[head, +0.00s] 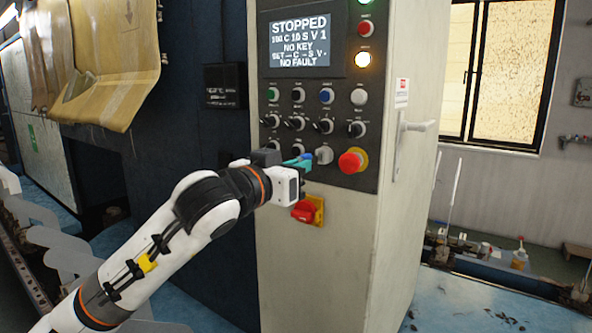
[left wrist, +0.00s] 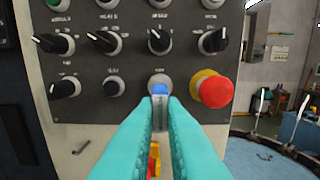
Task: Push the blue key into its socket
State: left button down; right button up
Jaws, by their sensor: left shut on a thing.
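The blue key (left wrist: 159,90) is between the teal fingertips of my left gripper (left wrist: 160,104), which is shut on it. The key's blue part faces the panel, with a grey part between the fingers. Its socket (left wrist: 160,80), a round grey fitting on the dark panel, is straight behind the key and partly hidden by it. In the head view my left gripper (head: 303,160) is just left of the socket (head: 324,155), close to the panel. I cannot tell whether the key touches the socket. My right gripper is not in view.
A red emergency button (head: 351,161) is close right of the socket. Black selector knobs (head: 327,126) sit above it, and a red switch on a yellow plate (head: 318,205) below. The screen (head: 301,43) reads "STOPPED" and "NO KEY". A door handle (head: 415,126) sticks out at right.

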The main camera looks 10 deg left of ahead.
pick_arm(q)
jog(key=shift+b, duration=0.4)
dwell(0.3)
jog(key=shift+x, duration=1.7)
jog(key=c, duration=1.4)
grip_release()
jog(key=shift+c, duration=0.2)
jog(key=b+v, duration=0.4)
jog(key=v, duration=0.8)
